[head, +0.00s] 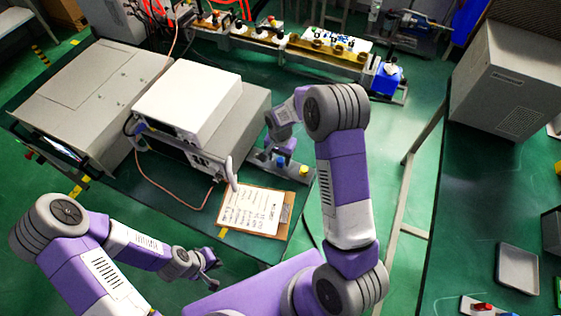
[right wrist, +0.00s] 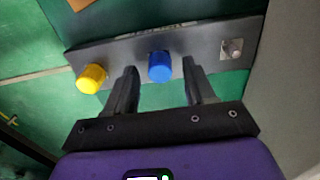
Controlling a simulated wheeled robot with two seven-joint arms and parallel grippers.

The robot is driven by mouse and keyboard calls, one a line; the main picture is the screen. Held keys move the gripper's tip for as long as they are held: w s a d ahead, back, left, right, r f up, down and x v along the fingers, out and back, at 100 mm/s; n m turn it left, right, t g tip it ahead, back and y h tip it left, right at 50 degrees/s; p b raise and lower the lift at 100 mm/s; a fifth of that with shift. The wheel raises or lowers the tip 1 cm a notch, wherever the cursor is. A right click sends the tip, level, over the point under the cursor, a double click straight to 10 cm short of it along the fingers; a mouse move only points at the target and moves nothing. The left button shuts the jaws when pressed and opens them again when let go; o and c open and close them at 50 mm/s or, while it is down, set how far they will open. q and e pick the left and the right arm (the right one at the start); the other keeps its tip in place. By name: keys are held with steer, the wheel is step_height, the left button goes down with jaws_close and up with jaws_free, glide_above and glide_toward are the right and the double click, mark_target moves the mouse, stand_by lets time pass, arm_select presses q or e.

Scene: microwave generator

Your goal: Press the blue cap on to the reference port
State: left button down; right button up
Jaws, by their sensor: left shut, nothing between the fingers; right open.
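The blue cap (right wrist: 160,66) stands on a dark grey holder strip (right wrist: 120,52), between a yellow cap (right wrist: 91,78) and a bare metal connector (right wrist: 232,48). No readable label shows which connector is the reference port. My right gripper (right wrist: 159,68) is open, with one finger on each side of the blue cap in the picture; contact is not visible. In the head view the blue cap (head: 281,162) is small, below my right wrist, and the right fingers are hard to make out. My left gripper (head: 210,264) is shut and empty, low and away from the holder.
Stacked instruments (head: 190,100) stand left of the holder on the green bench. A clipboard with a written sheet (head: 250,210) lies near the bench's front edge. A waveguide assembly (head: 300,45) runs along the back. A large grey box (head: 505,85) stands on the right bench.

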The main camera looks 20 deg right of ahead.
mark_target(280, 159)
stand_by(0.7)
jaws_close()
stand_by(0.3)
steer(key=shift+r, duration=0.15)
steer(key=shift+r+p, duration=2)
steer(key=shift+r, duration=0.9)
